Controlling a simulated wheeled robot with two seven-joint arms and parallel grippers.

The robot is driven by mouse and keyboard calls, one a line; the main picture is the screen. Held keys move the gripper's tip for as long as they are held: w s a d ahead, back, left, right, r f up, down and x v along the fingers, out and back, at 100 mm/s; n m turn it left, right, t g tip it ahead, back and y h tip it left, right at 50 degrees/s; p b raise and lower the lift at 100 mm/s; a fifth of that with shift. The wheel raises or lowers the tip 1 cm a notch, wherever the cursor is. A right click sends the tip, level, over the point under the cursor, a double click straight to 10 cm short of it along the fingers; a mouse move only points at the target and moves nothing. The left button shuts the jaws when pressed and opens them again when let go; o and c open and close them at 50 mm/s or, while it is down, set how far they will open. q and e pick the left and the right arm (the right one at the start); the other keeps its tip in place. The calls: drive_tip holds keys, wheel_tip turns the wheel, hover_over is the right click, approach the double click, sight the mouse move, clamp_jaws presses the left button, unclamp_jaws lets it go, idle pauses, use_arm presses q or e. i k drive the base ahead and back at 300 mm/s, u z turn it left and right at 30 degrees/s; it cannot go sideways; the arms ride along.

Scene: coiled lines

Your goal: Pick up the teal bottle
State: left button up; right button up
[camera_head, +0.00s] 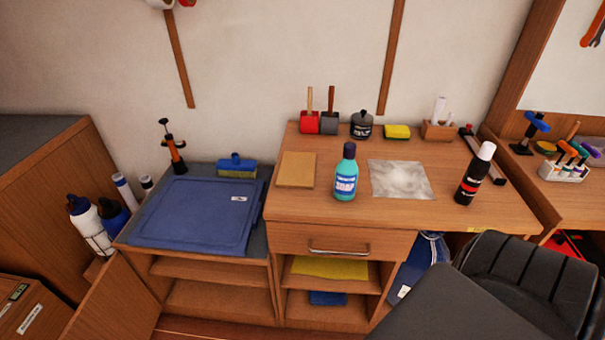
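The teal bottle (346,180) stands upright on the wooden desk (430,210), near its front edge and left of centre. It has a dark blue cap and a blue and white label. Nothing covers it from this view. Neither of my grippers shows in the head view.
A tan block (296,170) lies left of the bottle and a grey-white sheet (401,180) right of it. A black spray can (475,174) stands further right. A dark chair (530,275) blocks the front right.

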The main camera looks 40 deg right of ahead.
sight(347, 171)
drive_tip(key=u, duration=1.95)
drive_tip(key=k, duration=2.45)
drive_tip(key=z, duration=2.9)
